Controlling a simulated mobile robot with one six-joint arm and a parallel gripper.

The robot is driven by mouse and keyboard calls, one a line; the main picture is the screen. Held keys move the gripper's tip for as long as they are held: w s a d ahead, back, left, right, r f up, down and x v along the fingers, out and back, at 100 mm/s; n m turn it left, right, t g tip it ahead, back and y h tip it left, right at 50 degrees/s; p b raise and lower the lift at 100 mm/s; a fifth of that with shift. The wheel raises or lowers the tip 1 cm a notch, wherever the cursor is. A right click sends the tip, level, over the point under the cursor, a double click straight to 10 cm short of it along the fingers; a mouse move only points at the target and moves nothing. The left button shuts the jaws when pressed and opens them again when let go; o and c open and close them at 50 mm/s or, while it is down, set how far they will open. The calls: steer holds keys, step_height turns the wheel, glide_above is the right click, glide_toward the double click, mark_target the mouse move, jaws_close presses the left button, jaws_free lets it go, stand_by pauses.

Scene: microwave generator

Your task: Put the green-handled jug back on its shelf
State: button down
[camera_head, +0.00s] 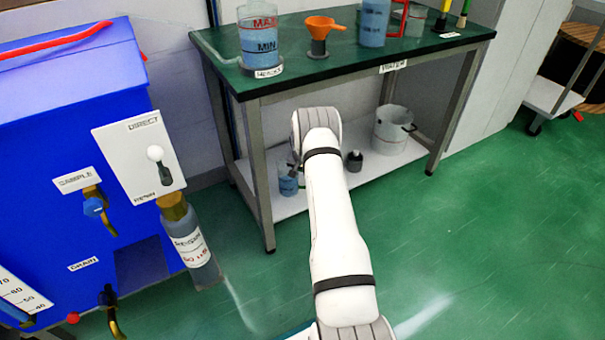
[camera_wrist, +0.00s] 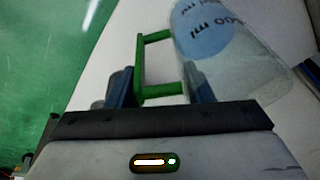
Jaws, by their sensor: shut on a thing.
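The green-handled jug (camera_wrist: 232,50) is clear, with dark "ml" lettering and a blue patch. It fills the upper right of the wrist view. Its green handle (camera_wrist: 140,68) reaches between the two dark fingers of my gripper (camera_wrist: 160,88), which is shut on it. In the head view, a small jug with blue in it (camera_head: 288,186) is at the left of the bench's white lower shelf (camera_head: 330,200), beside the end of my arm. My arm hides most of the gripper there. I cannot tell whether the jug's base touches the shelf.
A white bucket (camera_head: 392,130) and a small dark-capped bottle (camera_head: 354,162) stand on the lower shelf. The green bench top (camera_head: 345,62) above holds a MAX/MIN container (camera_head: 259,38), an orange funnel (camera_head: 320,27) and a blue-filled vessel (camera_head: 373,22). A blue machine (camera_head: 70,110) stands at left. Green floor is open at right.

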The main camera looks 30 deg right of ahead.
steer(key=shift+f+b, duration=0.35)
steer(key=shift+f, duration=0.05)
steer(key=c, duration=0.6)
jaws_free()
steer(key=shift+f, duration=0.1)
